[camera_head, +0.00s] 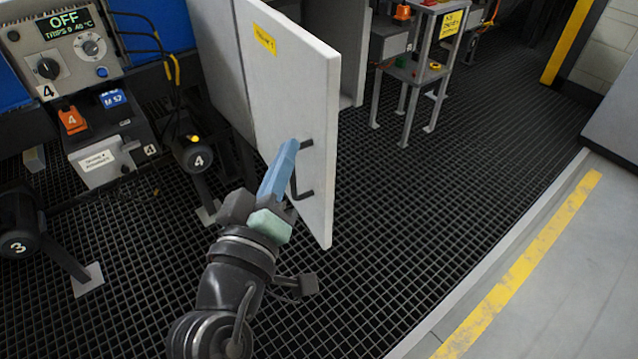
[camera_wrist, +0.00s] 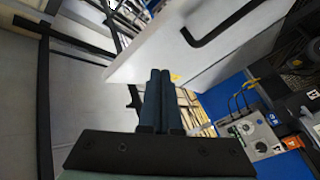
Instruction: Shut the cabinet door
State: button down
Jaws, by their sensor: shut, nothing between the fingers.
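The cabinet door (camera_head: 285,90) is a light grey panel with a yellow label near its top, and it stands open, swung out over the dark grating. Its black bar handle (camera_head: 302,172) is on the face toward me. My gripper (camera_head: 290,148) is shut and empty, its blue fingers in front of the door face close to the handle. I cannot tell whether they touch the door. In the wrist view the door (camera_wrist: 200,40) fills the top, with the handle (camera_wrist: 222,25) above the shut fingers of my gripper (camera_wrist: 160,75).
A small grey stand (camera_head: 420,72) is behind the door to the right.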

aim_at(321, 192)
jog(key=s+a+f+n+g+p, duration=0.1)
jog(key=s+f+n+p, duration=0.1)
jog(key=s+f+n, duration=0.4)
jog(key=s+a+f+n+p, duration=0.1)
jog(key=s+a+f+n, duration=0.15)
jog(key=f, duration=0.55)
jog(key=shift+n, duration=0.35)
jog(key=w+d, duration=0.2)
jog(key=w, duration=0.1)
jog(key=w+d, duration=0.2)
jog(key=w, duration=0.2)
jog(key=w+d, duration=0.2)
jog(key=w, duration=0.1)
jog(key=shift+w+d+r, duration=0.1)
jog(key=shift+w, duration=0.2)
jog(key=shift+w+d, duration=0.3)
jog(key=shift+d, duration=0.2)
